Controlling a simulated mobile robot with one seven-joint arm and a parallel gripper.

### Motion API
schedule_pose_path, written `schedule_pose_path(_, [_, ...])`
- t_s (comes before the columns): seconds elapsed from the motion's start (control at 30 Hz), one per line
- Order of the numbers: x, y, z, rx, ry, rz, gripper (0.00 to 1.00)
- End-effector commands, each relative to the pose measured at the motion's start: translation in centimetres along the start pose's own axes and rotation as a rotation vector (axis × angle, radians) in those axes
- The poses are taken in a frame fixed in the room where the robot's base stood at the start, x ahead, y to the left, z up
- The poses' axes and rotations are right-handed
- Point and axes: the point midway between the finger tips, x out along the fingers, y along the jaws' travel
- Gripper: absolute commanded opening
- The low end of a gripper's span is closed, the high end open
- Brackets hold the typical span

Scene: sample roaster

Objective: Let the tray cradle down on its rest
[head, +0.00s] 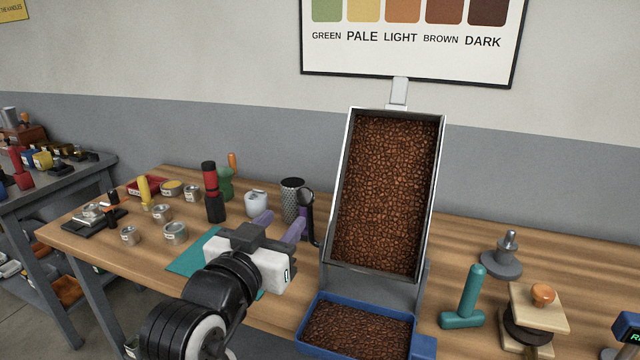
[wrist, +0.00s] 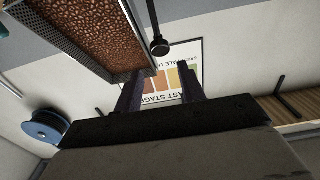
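The tray cradle (head: 437,150) is a metal-rimmed tray full of brown beans, tilted steeply up in the head view. Its side wall (wrist: 92,72) and beans show at the upper left of the wrist view. A thin rod with a round black knob (head: 306,196) stands just left of the cradle; the knob also shows in the wrist view (wrist: 159,47), beyond my fingertips. Where the rod joins is unclear. My gripper (head: 284,219) is open and empty, left of the cradle and near the knob but apart from it; its fingers (wrist: 161,78) are spread in the wrist view.
A blue bin (head: 312,317) with beans is below the cradle's lower end. A mesh cup (head: 292,200), white cup (head: 256,204), black-red cylinder (head: 212,195) and several tins stand left. A teal-handled tool (head: 465,300), tamper (head: 502,261) and wooden press (head: 540,310) stand right.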

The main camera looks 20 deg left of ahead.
Motion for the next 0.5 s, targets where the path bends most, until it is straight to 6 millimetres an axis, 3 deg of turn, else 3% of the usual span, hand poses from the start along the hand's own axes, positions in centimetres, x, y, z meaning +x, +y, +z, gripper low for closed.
schedule_pose_path(0.5, [10.2, 0.0, -0.1, 0.000, -0.002, -0.001, 0.40])
